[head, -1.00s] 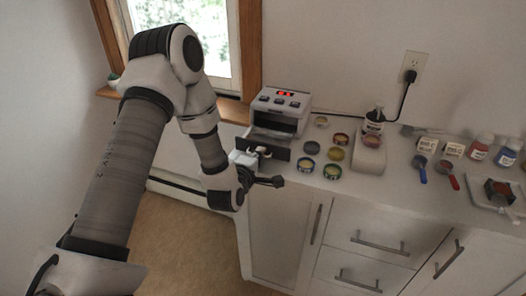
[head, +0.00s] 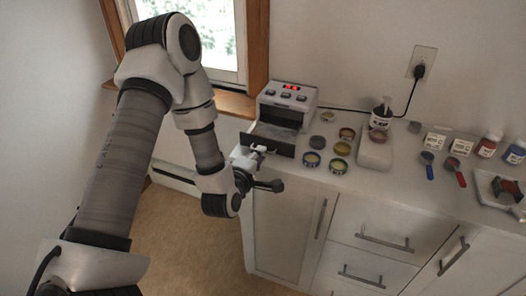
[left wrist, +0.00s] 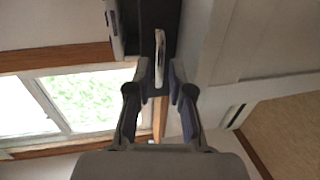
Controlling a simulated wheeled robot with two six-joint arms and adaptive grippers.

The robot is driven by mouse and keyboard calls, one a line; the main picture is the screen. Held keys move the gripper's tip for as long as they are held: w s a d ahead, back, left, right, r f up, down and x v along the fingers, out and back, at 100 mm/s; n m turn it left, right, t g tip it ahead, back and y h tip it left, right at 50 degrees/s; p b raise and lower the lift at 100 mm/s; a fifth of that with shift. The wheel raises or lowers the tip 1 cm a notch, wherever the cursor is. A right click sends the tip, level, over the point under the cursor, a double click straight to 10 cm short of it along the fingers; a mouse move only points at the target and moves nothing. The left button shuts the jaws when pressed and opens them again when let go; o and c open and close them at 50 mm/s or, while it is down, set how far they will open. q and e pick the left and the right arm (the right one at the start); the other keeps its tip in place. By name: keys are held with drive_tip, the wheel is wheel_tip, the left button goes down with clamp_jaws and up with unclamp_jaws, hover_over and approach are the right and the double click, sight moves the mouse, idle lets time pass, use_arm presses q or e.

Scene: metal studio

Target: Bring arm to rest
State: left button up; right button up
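My left arm comes in from the left of the head view, its wrist low in front of the counter's left end. My left gripper (left wrist: 160,82) shows best in the left wrist view. Its two fingers are spread, with nothing clamped between them. The pale drawer handle (left wrist: 159,55) lies in line with the gap between the fingertips. I cannot tell whether the fingers touch it. In the head view the gripper is small and partly hidden by the wrist beside the dark drawer front (head: 272,140). My right gripper is not in view.
A white machine (head: 288,97) with a red display stands over the open drawer. Several round tins (head: 341,148), a pump bottle (head: 381,115), red and blue scoops (head: 456,171) and a tray (head: 488,187) are on the counter. Cabinets are below; open floor lies left.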

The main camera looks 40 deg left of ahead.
use_arm(q)
drive_tip(key=shift+v, duration=1.95)
drive_tip(key=shift+f, duration=0.1)
